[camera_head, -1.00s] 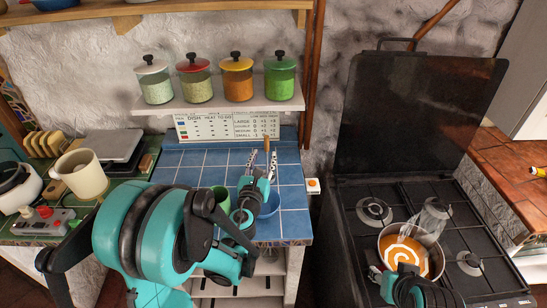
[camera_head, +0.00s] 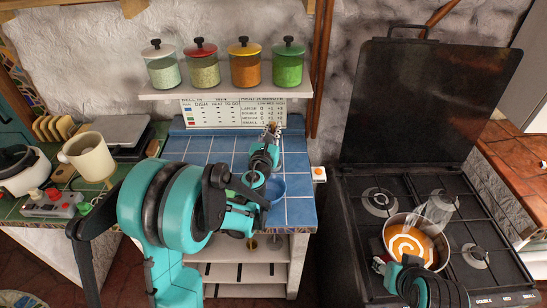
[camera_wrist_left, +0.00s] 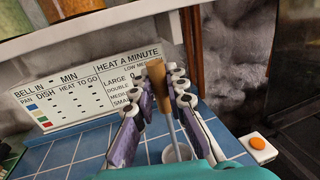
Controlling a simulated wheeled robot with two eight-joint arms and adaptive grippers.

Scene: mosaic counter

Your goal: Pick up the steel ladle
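The steel ladle shows in the left wrist view as a wooden handle (camera_wrist_left: 157,83) with a thin metal shaft (camera_wrist_left: 170,122) below it, leaning slightly. The shaft runs down to a pale round shape partly hidden by my gripper; I cannot tell whether this is the ladle's bowl. My left gripper (camera_wrist_left: 165,90) has its fingers on both sides of the ladle, with gaps showing beside the shaft. In the head view my left gripper (camera_head: 270,134) reaches over the blue tiles and hides most of the ladle. My right gripper (camera_head: 382,264) is by the hob's front; its fingers are unclear.
A printed card (camera_head: 222,115) and a shelf (camera_head: 215,94) with several jars are behind. A pan (camera_head: 391,228) of orange soup sits on the hob near my right gripper.

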